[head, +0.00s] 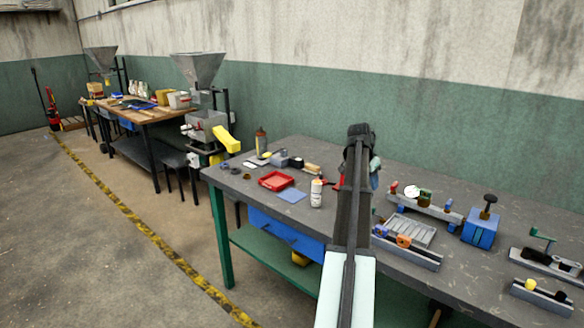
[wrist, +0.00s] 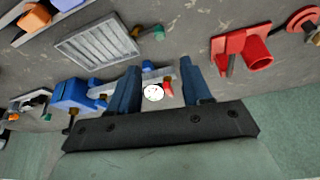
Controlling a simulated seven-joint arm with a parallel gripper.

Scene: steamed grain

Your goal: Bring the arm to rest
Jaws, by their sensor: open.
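My arm reaches up the middle of the head view over the grey workbench (head: 330,160), and its dark end stands over the bench. My fingers are not clear in that view. In the wrist view my gripper (wrist: 158,70) shows two dark blue fingers spread apart. A white round dial (wrist: 154,92) shows between them in the picture, but the fingers do not grip it. The dial also shows in the head view (head: 411,191), right of my arm's end. I cannot tell the exact height of my fingers over the bench.
A ribbed grey tray (head: 410,232), a blue block with a black knob (head: 480,232) and small fixtures stand on the right. A red tray (head: 276,181) and white bottle (head: 316,193) stand left. A red fixture (wrist: 240,52) is near my fingers. A wooden table (head: 150,112) stands farther back.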

